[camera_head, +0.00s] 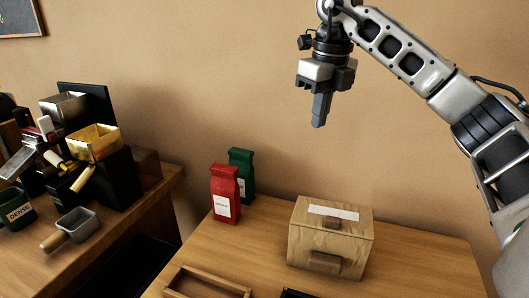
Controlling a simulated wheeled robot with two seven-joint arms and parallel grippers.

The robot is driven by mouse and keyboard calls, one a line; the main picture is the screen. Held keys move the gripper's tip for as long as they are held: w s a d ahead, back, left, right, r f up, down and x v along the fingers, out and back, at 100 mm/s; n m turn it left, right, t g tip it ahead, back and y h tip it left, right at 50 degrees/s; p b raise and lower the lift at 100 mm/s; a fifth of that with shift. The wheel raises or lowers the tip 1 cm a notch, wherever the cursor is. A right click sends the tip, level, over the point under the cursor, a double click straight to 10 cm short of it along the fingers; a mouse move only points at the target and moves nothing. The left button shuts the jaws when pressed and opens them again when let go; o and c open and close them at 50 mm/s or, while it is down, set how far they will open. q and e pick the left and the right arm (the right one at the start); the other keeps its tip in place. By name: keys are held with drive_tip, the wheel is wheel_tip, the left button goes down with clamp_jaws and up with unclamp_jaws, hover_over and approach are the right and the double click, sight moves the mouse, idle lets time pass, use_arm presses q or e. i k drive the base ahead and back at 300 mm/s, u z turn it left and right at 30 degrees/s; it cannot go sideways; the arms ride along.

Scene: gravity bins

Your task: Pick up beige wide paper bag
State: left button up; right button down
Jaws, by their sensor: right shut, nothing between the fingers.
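My right gripper (319,121) is raised well above the table, over the bag's upper left side, and points down. Its fingers are shut and empty, clear of the bag. My left gripper does not show.
A red bag (224,193) and a green bag (243,172) stand left of the beige bag. A shallow wooden tray (208,284) lies at the table's front. Scoops and a gold bin (94,143) crowd another counter at left. The table right of the beige bag is clear.

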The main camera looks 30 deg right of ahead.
sight(339, 256)
drive_tip(key=k, duration=1)
